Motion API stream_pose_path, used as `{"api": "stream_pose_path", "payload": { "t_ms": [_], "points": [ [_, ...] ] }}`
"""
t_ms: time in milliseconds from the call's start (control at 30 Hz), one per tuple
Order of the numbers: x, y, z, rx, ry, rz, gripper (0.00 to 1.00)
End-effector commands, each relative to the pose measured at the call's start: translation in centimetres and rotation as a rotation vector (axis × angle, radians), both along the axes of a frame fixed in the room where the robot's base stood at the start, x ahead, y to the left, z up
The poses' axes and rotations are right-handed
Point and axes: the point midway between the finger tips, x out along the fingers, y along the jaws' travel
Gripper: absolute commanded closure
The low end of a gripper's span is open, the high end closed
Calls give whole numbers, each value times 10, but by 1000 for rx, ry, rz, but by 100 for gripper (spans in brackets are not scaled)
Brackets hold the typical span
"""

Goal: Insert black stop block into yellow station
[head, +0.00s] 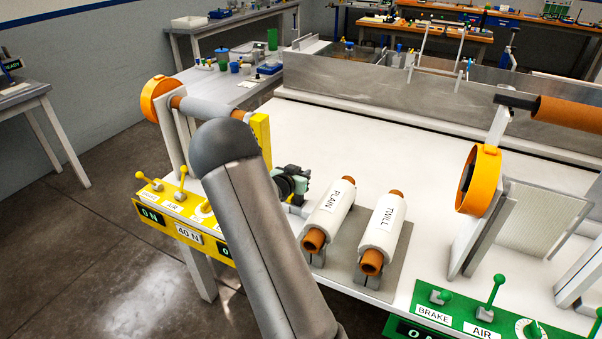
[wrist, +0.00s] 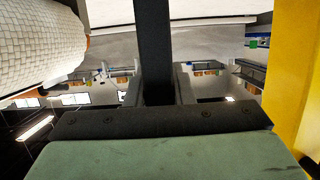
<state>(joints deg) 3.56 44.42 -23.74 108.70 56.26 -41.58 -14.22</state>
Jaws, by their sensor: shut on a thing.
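The yellow station stands left of centre in the head view, with a yellow control panel (head: 185,222) in front and a yellow upright (head: 261,132) behind my arm. In the wrist view my gripper (wrist: 158,88) is shut on the black stop block (wrist: 154,40), a long dark bar standing out between the fingers. The yellow upright (wrist: 297,75) fills the right edge there, apart from the block. In the head view my gripper (head: 291,182) is low beside the station, partly behind my arm. The stop block's far end runs out of the wrist view, and any slot is hidden.
A white woven roll (wrist: 38,45) is close on the left in the wrist view. Rolls marked PLAIN (head: 331,212) and TWILL (head: 383,232) lie right of my gripper on a grey plate. A green station (head: 465,318) stands at right. The white table (head: 420,150) behind is clear.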

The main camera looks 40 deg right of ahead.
Motion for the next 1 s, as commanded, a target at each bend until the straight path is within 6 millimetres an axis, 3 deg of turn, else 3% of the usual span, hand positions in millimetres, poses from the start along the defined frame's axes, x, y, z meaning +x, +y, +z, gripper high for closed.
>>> {"api": "stream_pose_path", "payload": {
  "t_ms": [100,133,200,467,633,1000],
  "points": [
    [0,0,-4,-1,0,0,100],
    [0,0,-3,-1,0,0,73],
    [0,0,-2,-1,0,0,54],
    [0,0,-3,0,0,0,53],
    [-3,10,0,0,-1,2,53],
    [-37,83,25,2,-2,4,53]
  ]
}}
